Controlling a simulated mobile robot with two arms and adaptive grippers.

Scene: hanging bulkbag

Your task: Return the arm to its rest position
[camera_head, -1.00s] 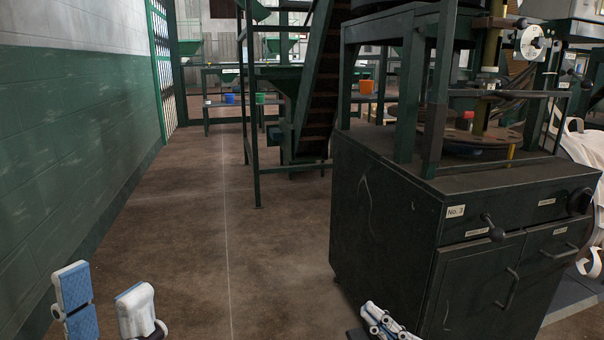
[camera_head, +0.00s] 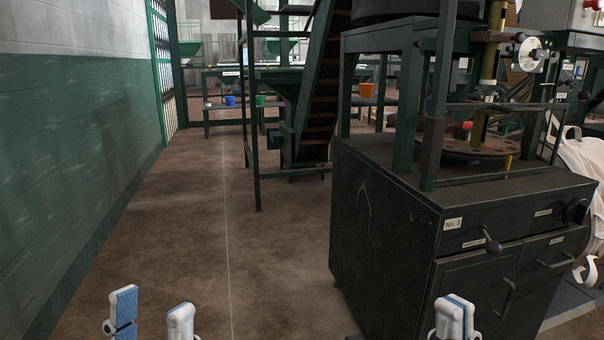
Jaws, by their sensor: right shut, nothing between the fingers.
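My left gripper (camera_head: 152,312) is at the bottom left of the head view. Its two white fingers with blue pads point up and stand apart, with only floor showing between them. My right gripper (camera_head: 453,316) is at the bottom, in front of the dark green cabinet (camera_head: 385,240). Its fingers point up and are closed together, with nothing held. Most of both arms is below the picture edge.
The cabinet carries a machine with a round plate (camera_head: 475,147) and has protruding door handles close to my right gripper. A white bag (camera_head: 575,160) hangs at the right. A green wall (camera_head: 70,190) runs along the left. The brown floor (camera_head: 230,250) between is clear.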

